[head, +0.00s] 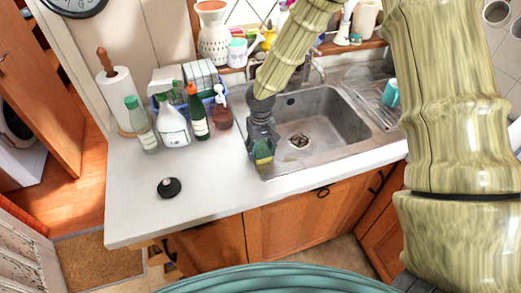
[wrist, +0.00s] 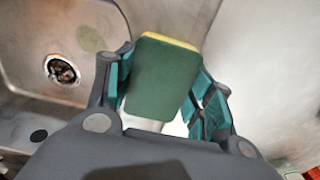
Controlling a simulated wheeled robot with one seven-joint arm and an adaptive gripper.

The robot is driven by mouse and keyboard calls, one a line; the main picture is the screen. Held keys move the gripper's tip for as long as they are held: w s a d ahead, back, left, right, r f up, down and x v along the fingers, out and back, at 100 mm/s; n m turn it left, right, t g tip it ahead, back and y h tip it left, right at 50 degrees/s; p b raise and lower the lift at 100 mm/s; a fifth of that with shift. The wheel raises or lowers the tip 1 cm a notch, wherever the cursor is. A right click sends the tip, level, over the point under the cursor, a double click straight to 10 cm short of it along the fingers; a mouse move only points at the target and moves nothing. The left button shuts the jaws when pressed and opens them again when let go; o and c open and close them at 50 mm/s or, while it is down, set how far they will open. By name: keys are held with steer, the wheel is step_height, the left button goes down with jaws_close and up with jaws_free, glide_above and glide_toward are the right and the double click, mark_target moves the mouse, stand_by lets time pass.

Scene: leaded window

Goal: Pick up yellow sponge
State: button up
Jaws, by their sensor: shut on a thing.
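The yellow sponge (head: 263,152) has a green scouring side and is held at the end of my gripper (head: 262,145), over the left edge of the sink. In the wrist view the sponge (wrist: 162,78) shows its dark green face and a thin yellow edge at the top. My gripper (wrist: 163,98) has its teal-padded fingers on either side of the sponge, shut on it. Whether the sponge still touches the surface beneath is hard to tell.
The steel sink (head: 325,125) with its drain lies to the right. Several bottles (head: 172,125) and a paper towel roll (head: 118,95) stand at the back left. A black round stopper (head: 169,188) lies on the white counter (head: 220,185), whose front is mostly clear.

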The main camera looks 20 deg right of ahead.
mark_target(261, 149)
steer(key=shift+r, duration=0.15)
steer(key=shift+r+b, duration=0.5)
steer(key=shift+r, duration=0.05)
steer(key=shift+r+b, duration=0.5)
steer(key=shift+r, duration=0.4)
steer(key=s+a+b, duration=0.1)
steer(key=s, duration=0.4)
steer(key=s+a+r+b, duration=0.1)
steer(key=s+b, duration=0.1)
steer(key=s, duration=0.3)
steer(key=s+a+b, duration=0.1)
steer(key=s+b, duration=0.1)
steer(key=s, duration=0.3)
steer(key=shift+s+a+r, duration=0.15)
steer(key=shift+s+r, duration=0.2)
steer(key=shift+r, duration=0.05)
steer(key=shift+o, duration=0.7)
steer(key=c, duration=0.4)
